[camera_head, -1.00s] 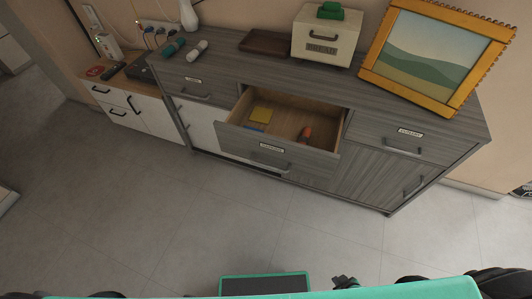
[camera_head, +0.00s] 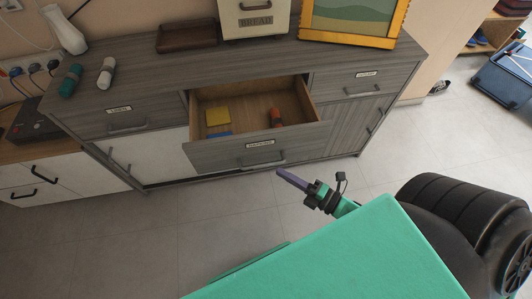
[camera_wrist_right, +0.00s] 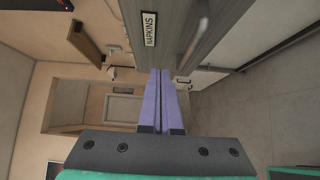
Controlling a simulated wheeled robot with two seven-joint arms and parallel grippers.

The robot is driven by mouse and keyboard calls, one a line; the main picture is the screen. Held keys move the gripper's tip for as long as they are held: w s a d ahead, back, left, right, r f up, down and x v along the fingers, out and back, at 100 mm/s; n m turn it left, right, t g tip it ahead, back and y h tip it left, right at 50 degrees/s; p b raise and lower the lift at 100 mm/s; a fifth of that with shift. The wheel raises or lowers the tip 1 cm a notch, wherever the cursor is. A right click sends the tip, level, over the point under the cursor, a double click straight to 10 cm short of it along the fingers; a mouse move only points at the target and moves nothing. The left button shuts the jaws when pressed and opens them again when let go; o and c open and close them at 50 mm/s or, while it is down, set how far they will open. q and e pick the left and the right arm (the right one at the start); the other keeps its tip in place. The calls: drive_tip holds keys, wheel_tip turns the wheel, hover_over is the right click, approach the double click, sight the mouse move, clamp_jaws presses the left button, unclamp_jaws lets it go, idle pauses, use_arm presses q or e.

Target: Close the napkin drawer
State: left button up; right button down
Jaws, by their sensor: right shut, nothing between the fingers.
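The napkin drawer (camera_head: 218,156) is the middle top drawer of the grey sideboard and stands pulled open. Its front has a label (camera_head: 260,144) and a dark bar handle (camera_head: 264,159). A yellow item (camera_head: 218,117), a blue item and an orange-red item (camera_head: 277,117) lie inside. In the right wrist view the label (camera_wrist_right: 149,29) reads NAPKINS on the grey drawer front (camera_wrist_right: 176,22). My right gripper (camera_head: 281,173) is shut and empty, in front of the drawer and just right of its handle. Its purple fingers (camera_wrist_right: 160,72) point toward the drawer front; I cannot tell whether they touch.
On the grey sideboard top (camera_head: 140,65) stand a bread box (camera_head: 254,20), a brown tray (camera_head: 187,36), a framed picture (camera_head: 352,15) and two small rolls. The drawers on either side are shut. A low white cabinet (camera_head: 60,165) stands at left. Clear floor lies in front.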

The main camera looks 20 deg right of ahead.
sight(256, 148)
drive_tip(key=w, duration=0.2)
drive_tip(key=w+a, duration=0.1)
drive_tip(key=w, duration=0.2)
drive_tip(key=w+a, duration=0.1)
drive_tip(key=w, duration=0.1)
drive_tip(key=shift+w, duration=0.35)
use_arm(q)
drive_tip(key=shift+w+a+r, duration=0.3)
drive_tip(key=shift+w+a, duration=0.15)
drive_tip(key=shift+a, duration=0.1)
use_arm(e)
drive_tip(key=shift+w+d, duration=0.1)
drive_tip(key=shift+w, duration=0.25)
